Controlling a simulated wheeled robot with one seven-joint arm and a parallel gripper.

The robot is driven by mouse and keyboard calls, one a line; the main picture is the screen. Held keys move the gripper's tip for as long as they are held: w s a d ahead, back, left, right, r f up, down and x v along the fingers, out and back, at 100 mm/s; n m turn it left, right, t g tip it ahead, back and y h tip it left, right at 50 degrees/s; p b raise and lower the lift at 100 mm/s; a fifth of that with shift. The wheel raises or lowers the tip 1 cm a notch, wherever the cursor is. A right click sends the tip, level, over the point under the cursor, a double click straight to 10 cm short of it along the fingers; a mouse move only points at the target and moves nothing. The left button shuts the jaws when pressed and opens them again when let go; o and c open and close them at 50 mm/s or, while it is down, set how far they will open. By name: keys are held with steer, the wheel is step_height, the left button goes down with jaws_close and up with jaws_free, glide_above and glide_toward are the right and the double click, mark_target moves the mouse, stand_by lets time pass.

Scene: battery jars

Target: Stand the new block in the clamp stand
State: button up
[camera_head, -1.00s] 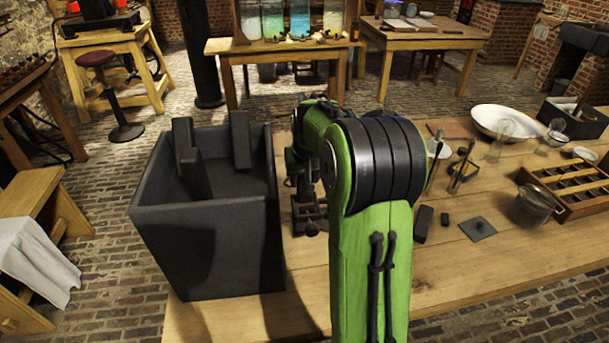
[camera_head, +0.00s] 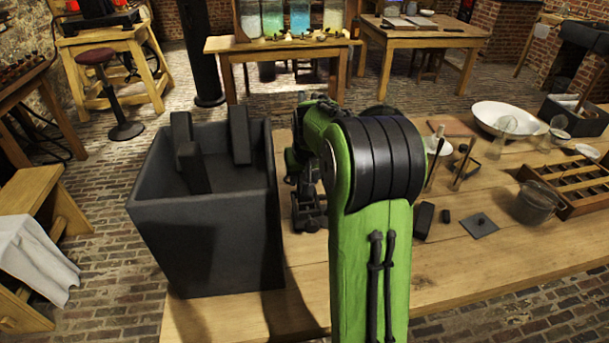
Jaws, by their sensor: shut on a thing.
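My green arm, with a black ribbed joint, fills the middle of the view. Several dark blocks lean in the large dark grey bin (camera_head: 205,235) at left, including one tall block (camera_head: 240,134). I cannot tell which block is the new one.
The wooden table (camera_head: 465,268) has clear room at its front right. A flat dark plate (camera_head: 479,225), a glass vessel (camera_head: 535,204), a compartmented wooden tray (camera_head: 578,208) and a white basin (camera_head: 492,113) occupy its right side. The tall bin is close left of the arm.

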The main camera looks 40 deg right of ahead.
steer(key=shift+f+b, duration=1.3)
steer(key=shift+f, duration=0.4)
steer(key=o, duration=1.3)
steer(key=p+v, duration=0.5)
steer(key=v, duration=1.1)
steer(key=shift+f, duration=0.1)
